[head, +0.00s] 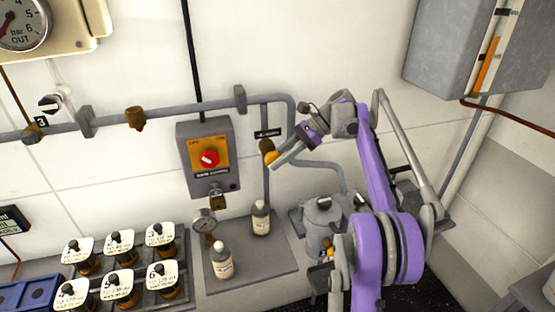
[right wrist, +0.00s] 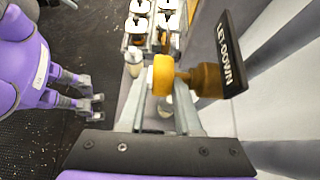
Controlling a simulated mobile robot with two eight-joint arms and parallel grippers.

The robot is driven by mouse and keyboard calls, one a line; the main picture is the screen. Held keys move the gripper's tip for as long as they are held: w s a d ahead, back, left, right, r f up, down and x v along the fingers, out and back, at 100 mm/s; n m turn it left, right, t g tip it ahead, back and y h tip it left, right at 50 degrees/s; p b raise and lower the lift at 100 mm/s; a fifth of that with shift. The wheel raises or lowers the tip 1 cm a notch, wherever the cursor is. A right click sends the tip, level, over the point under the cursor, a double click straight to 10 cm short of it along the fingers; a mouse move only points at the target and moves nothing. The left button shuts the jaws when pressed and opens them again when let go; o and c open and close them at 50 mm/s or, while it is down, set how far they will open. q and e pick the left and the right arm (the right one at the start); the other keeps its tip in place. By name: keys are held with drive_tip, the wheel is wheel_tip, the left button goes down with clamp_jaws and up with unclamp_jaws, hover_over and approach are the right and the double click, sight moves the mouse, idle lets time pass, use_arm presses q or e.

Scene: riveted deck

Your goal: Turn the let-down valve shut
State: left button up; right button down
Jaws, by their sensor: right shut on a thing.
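The let-down valve has an amber round knob (right wrist: 163,75) on a brass stem (right wrist: 203,79), beside a black LET-DOWN plate (right wrist: 230,55) in the right wrist view. In the head view the knob (head: 270,158) sits on a thin vertical pipe right of the switch box. My right gripper (head: 277,160) is shut on the knob, one finger on each side of it. In the right wrist view its fingers (right wrist: 160,105) reach up to the knob. My left gripper (right wrist: 90,99) shows at the left there, away from the valve, its fingers apart and empty.
A grey switch box (head: 208,187) with a red knob is left of the valve. A metal pot (head: 322,226) is beneath my right arm. Several labelled jars (head: 118,248) fill the lower left.

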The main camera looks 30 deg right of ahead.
drive_tip(key=y+b, duration=0.1)
drive_tip(key=y, duration=0.1)
drive_tip(key=f+t+y+b, duration=0.1)
drive_tip(key=y, duration=0.1)
use_arm(q)
wheel_tip(320, 180, down, 6)
drive_tip(key=s+b, duration=0.1)
drive_tip(key=s, duration=0.1)
drive_tip(key=shift+s+b, duration=0.15)
drive_tip(key=shift+b, duration=0.25)
use_arm(e)
drive_tip(key=shift+r+t+y, duration=0.1)
drive_tip(key=shift+t+y, duration=0.2)
drive_tip(key=shift+y, duration=1.2)
drive_tip(key=c, duration=0.6)
unclamp_jaws()
use_arm(q)
drive_tip(key=shift+d, duration=0.1)
